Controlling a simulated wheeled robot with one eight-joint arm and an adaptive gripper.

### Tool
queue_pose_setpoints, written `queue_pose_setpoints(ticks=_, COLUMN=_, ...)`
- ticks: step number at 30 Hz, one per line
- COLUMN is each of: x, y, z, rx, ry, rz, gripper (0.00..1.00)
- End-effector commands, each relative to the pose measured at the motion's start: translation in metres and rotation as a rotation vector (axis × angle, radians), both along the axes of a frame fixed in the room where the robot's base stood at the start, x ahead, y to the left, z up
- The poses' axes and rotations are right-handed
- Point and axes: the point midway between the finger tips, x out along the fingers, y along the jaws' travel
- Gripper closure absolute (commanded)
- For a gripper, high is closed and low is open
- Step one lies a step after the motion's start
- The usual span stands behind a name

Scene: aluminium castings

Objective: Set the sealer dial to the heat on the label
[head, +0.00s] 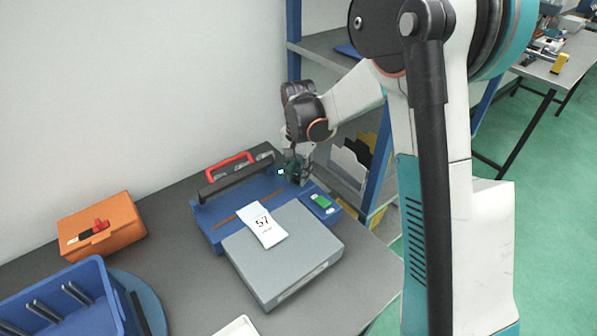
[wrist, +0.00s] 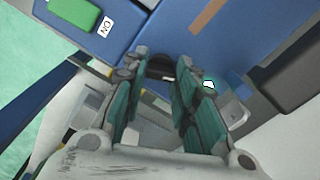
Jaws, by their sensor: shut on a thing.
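The blue sealer (head: 262,188), with a red handle (head: 229,161) on its dark bar, stands on the grey table against the wall. A white label (head: 263,224) reading "57" lies across the grey block at the sealer's front. My gripper (head: 298,170) is at the sealer's back right corner. In the wrist view, my gripper (wrist: 160,68) is shut on a dark round part, apparently the dial (wrist: 159,67), mostly hidden between the fingers. A small lit display (head: 281,172) is beside it, also in the wrist view (wrist: 209,84); its reading is too small to tell.
A green switch (head: 321,202) is on the sealer's right, marked "ON" in the wrist view. A blue-framed shelf (head: 375,180) stands close behind the table's right end.

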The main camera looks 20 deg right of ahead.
Motion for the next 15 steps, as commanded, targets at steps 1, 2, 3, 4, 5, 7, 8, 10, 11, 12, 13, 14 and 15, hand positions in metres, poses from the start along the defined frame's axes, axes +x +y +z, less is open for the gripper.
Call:
queue_pose_setpoints(ticks=1, x=-0.0002, y=0.0002, z=-0.0002, rx=0.001, ry=0.001, rz=-0.011, gripper=0.97)
queue_pose_setpoints(ticks=2, x=-0.0002, y=0.0002, z=-0.0002, rx=0.001, ry=0.001, rz=-0.016, gripper=0.97)
queue_pose_setpoints(ticks=3, x=-0.0002, y=0.0002, z=-0.0002, rx=0.001, ry=0.001, rz=-0.021, gripper=0.97)
queue_pose_setpoints(ticks=4, x=-0.0002, y=0.0002, z=-0.0002, rx=0.001, ry=0.001, rz=-0.025, gripper=0.97)
queue_pose_setpoints(ticks=5, x=-0.0002, y=0.0002, z=-0.0002, rx=0.001, ry=0.001, rz=-0.028, gripper=0.97)
queue_pose_setpoints(ticks=7, x=-0.0002, y=0.0002, z=-0.0001, rx=0.001, ry=0.001, rz=-0.033, gripper=0.97)
queue_pose_setpoints(ticks=8, x=-0.0002, y=0.0002, z=-0.0001, rx=0.001, ry=0.001, rz=-0.033, gripper=0.97)
queue_pose_setpoints(ticks=10, x=-0.0003, y=0.0003, z=-0.0001, rx=0.001, ry=0.001, rz=-0.034, gripper=0.97)
queue_pose_setpoints(ticks=11, x=-0.0003, y=0.0003, z=-0.0001, rx=0.001, ry=0.001, rz=-0.034, gripper=0.97)
queue_pose_setpoints(ticks=12, x=-0.0002, y=0.0002, z=-0.0001, rx=0.001, ry=0.001, rz=-0.034, gripper=0.97)
queue_pose_setpoints(ticks=13, x=-0.0002, y=0.0002, z=-0.0001, rx=0.001, ry=0.001, rz=-0.034, gripper=0.97)
queue_pose_setpoints(ticks=14, x=-0.0002, y=0.0003, z=-0.0001, rx=0.001, ry=0.001, rz=-0.033, gripper=0.97)
queue_pose_setpoints(ticks=15, x=-0.0002, y=0.0003, z=-0.0001, rx=0.001, ry=0.001, rz=-0.033, gripper=0.97)
